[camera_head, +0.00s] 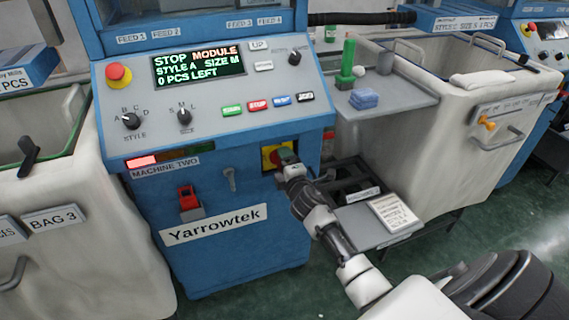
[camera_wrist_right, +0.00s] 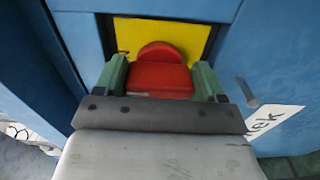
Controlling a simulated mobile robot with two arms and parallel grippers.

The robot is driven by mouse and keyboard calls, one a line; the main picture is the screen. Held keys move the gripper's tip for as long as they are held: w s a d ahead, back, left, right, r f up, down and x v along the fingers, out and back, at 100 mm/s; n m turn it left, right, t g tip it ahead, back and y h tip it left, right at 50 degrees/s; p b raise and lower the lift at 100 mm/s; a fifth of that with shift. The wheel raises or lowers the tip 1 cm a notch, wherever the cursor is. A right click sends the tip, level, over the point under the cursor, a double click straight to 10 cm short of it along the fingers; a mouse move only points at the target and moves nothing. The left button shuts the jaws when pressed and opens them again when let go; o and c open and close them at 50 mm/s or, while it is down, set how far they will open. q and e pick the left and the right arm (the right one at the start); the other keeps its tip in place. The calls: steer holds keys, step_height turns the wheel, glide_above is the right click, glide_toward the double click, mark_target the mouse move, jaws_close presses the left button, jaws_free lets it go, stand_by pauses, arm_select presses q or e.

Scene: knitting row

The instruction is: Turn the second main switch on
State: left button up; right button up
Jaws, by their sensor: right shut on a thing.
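The main switch of machine two is a red knob (camera_wrist_right: 160,80) on a yellow plate (camera_wrist_right: 190,36), set in the blue cabinet front. In the head view the yellow plate (camera_head: 268,157) shows beside my right gripper (camera_head: 287,163), which hides most of the knob. In the wrist view my right gripper (camera_wrist_right: 160,88) has its green fingers on either side of the red knob and is shut on it. The knob's grip lies crosswise between the fingers. My left gripper is not in view.
Above is the sloped panel of machine two (camera_head: 215,125) with a lit display (camera_head: 198,65) and a red emergency button (camera_head: 118,76). A red padlock-like part (camera_head: 188,197) and a small grey lever (camera_head: 231,179) are left of the switch. A grey shelf (camera_head: 400,98) stands right.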

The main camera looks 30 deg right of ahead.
steer(key=o, duration=0.7)
steer(key=shift+c, duration=0.2)
arm_select(q)
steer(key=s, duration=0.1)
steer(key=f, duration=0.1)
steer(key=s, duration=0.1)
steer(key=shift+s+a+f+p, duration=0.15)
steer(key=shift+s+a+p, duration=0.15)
steer(key=shift+p, duration=0.1)
arm_select(e)
steer(key=v, duration=1)
steer(key=shift+s, duration=0.35)
steer(key=shift+a, duration=0.1)
